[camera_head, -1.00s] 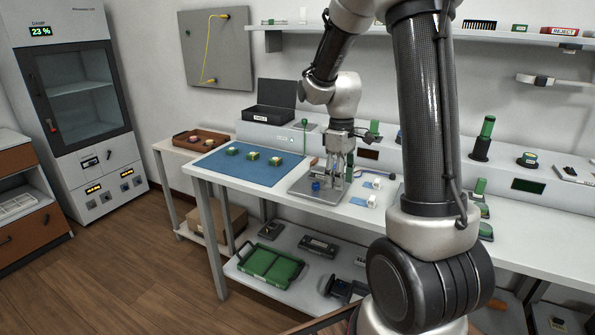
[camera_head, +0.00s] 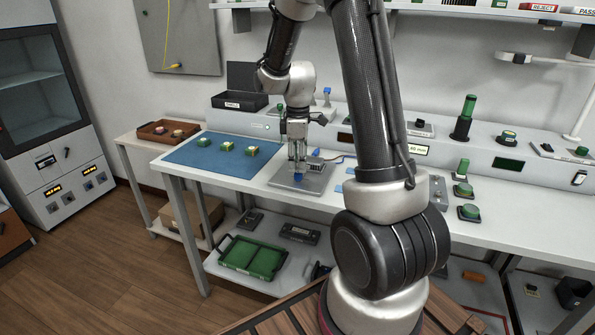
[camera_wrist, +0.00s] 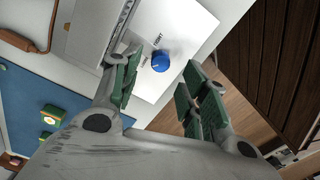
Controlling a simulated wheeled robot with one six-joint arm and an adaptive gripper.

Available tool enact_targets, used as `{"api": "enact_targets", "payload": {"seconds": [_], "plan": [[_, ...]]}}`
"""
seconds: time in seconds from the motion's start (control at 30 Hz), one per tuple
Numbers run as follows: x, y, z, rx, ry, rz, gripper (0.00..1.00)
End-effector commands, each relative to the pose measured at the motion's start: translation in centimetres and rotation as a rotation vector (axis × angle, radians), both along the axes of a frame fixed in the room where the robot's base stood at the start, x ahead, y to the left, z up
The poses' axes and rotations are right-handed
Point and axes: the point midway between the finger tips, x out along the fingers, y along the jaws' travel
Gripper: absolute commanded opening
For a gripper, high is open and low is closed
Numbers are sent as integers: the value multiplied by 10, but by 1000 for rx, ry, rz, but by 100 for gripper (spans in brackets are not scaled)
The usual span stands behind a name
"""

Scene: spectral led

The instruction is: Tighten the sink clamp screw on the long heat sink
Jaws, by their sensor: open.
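The blue clamp screw knob (camera_wrist: 161,62) stands on a pale metal plate (camera_wrist: 190,30) with small printed lettering beside it. In the head view the knob (camera_head: 298,178) shows just below my gripper (camera_head: 297,163). In the wrist view my gripper (camera_wrist: 158,78) is open, with green-padded fingers on either side of the line to the knob. The knob lies ahead of the fingertips, and I see no contact. A grey ridged strip (camera_wrist: 124,18) beside the knob may be the long heat sink; the left finger partly hides it.
A blue mat (camera_head: 213,156) with several green-based parts lies left of the plate. Green-topped buttons (camera_head: 463,190) stand to the right on the white bench. A green tray (camera_head: 252,257) is on the lower shelf. Brown wood flooring (camera_wrist: 240,90) lies beyond the bench edge.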

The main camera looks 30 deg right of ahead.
Motion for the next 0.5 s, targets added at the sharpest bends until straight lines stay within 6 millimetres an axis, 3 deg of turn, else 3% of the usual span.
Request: {"api": "enact_targets", "payload": {"seconds": [0.2, 0.5], "plan": [[0, 0, -31, 0, 1, -1, 44], [0, 0, -39, 0, 0, -1, 44]]}}
